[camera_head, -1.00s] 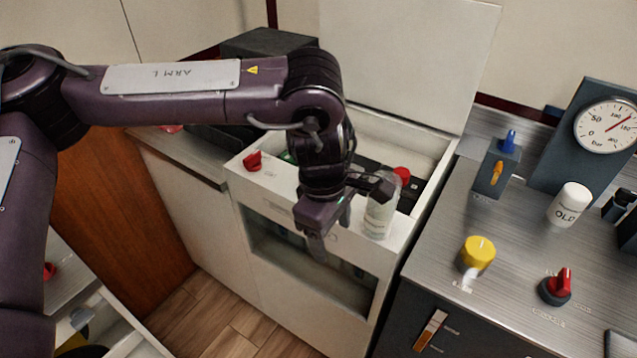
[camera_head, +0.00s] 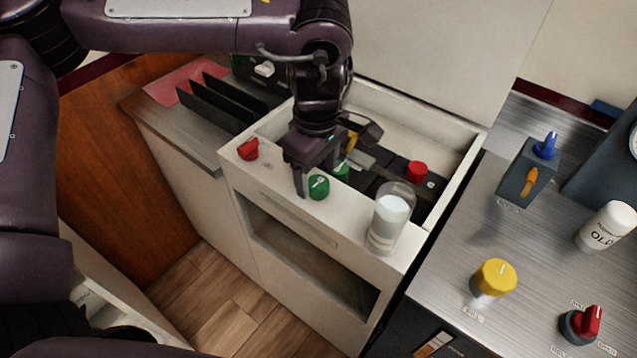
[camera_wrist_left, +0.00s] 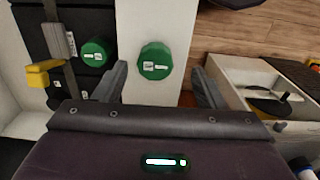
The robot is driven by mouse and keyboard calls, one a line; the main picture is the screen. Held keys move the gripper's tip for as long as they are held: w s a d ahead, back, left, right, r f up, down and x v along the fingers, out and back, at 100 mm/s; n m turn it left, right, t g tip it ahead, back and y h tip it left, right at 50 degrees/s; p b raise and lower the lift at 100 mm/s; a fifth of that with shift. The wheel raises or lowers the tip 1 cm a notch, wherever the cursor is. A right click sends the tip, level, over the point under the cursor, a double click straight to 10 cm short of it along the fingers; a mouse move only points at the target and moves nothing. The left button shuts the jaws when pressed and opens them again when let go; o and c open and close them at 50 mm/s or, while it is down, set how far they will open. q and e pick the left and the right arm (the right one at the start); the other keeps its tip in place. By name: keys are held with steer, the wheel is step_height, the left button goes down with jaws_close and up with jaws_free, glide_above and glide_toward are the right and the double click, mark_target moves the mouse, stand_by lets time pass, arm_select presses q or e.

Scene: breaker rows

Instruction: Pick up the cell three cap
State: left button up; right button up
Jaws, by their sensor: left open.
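A green cap (camera_head: 318,187) with a small white label sits on the white front ledge of the open box. In the left wrist view this green cap (camera_wrist_left: 155,60) is between and just beyond my fingertips. A second green cap (camera_head: 341,170) is inside the box on a black block; it also shows in the left wrist view (camera_wrist_left: 95,53). The labels are too small to read, so I cannot tell which is cell three. My left gripper (camera_head: 320,168) is open and empty, pointing down at the ledge cap. My right gripper is not in view.
A clear jar with white contents (camera_head: 390,217) stands right on the ledge, a red knob (camera_head: 248,149) left. A red cap (camera_head: 416,171) and a yellow part (camera_head: 351,140) are inside the box. A metal counter (camera_head: 540,265) lies at right.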

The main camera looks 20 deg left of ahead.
mark_target(318, 182)
arm_select(q)
steer(key=f, duration=0.2)
steer(key=shift+w+f, duration=0.25)
steer(key=shift+f, duration=0.15)
steer(key=shift+w+f+p, duration=0.1)
steer(key=shift+f+p, duration=0.2)
steer(key=shift+f, duration=0.4)
steer(key=c, duration=1)
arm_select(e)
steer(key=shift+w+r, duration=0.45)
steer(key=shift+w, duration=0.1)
